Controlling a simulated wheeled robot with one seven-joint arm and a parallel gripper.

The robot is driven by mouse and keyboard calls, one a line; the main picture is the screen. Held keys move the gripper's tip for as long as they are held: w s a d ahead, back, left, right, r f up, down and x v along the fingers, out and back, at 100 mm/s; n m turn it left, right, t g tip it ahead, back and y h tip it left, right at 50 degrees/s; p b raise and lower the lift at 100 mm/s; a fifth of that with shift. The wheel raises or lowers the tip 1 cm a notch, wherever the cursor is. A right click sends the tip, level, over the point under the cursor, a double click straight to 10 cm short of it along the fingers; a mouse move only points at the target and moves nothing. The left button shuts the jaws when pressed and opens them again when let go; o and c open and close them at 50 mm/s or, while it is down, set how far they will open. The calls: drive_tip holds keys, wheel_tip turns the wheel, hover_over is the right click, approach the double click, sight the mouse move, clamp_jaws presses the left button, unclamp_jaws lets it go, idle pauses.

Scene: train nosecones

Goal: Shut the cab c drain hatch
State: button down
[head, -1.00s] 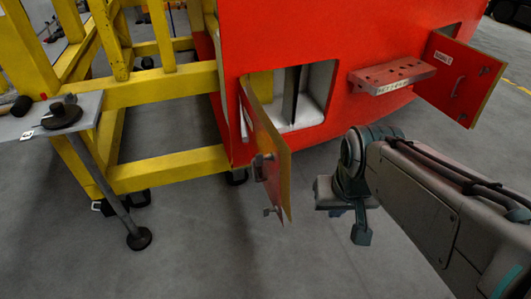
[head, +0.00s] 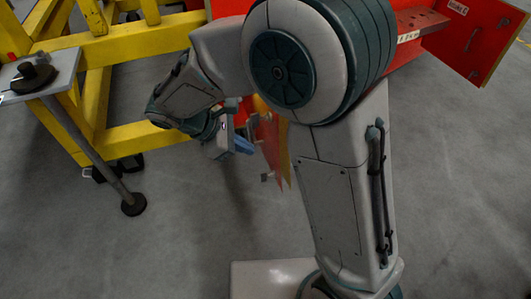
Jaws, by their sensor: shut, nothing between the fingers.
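Two hatch doors stand open on the red cab. I cannot tell for sure from the labels which is the drain hatch. The left door (head: 270,150), red with a yellowish edge, stands swung out, partly hidden by my arm. Its opening in the cab is hidden behind my arm. The right door (head: 468,38) stands swung out at the top right, with a small handle and a white label. My gripper (head: 246,142) is shut and empty, just left of the left door's outer face. I cannot tell whether it touches the door.
A red ledge (head: 418,24) juts from the cab between the doors. A yellow frame (head: 130,138) stands at the left. In front of it is a grey table (head: 58,70) on a thin leg, with a dark round item (head: 35,76). The grey floor (head: 450,190) is clear at the right.

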drive_tip(key=a+f+n+t+h, duration=0.1)
drive_tip(key=a+f+n+t, duration=0.15)
drive_tip(key=a, duration=0.25)
approach(277, 159)
drive_tip(key=a+f+x, duration=0.1)
drive_tip(key=x, duration=0.4)
drive_tip(key=shift+w+d+r+n+g, duration=0.1)
drive_tip(key=shift+w+d+n+g, duration=0.3)
drive_tip(key=shift+d, duration=0.3)
